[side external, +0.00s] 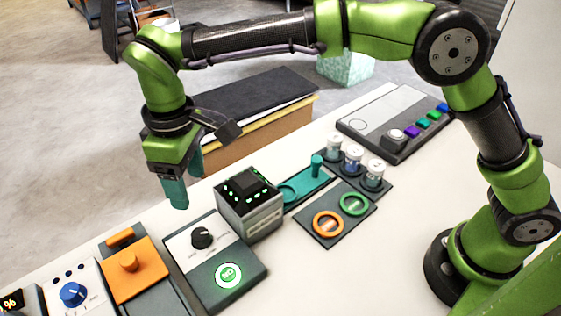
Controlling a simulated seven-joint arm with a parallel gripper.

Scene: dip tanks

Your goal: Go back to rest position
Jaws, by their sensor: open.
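My gripper (180,190) hangs in the air at the left, pointing down, above the back edge of the white table (390,235). Its teal fingers hold nothing that I can see. The fingers overlap in this view, so the gap between them is hard to see. A dark box-shaped device (249,207) with green lights on top stands to the right of the gripper, apart from it. Below the gripper is a panel (212,262) with a black knob and a lit green button.
Several lidded vials (353,160) stand in a dark rack beside a teal holder (308,183). A dark mat (333,237) bears an orange and a green ring. An orange-lidded unit (136,278) is front left. A grey panel (392,118) with coloured buttons is behind. The table's front right is clear.

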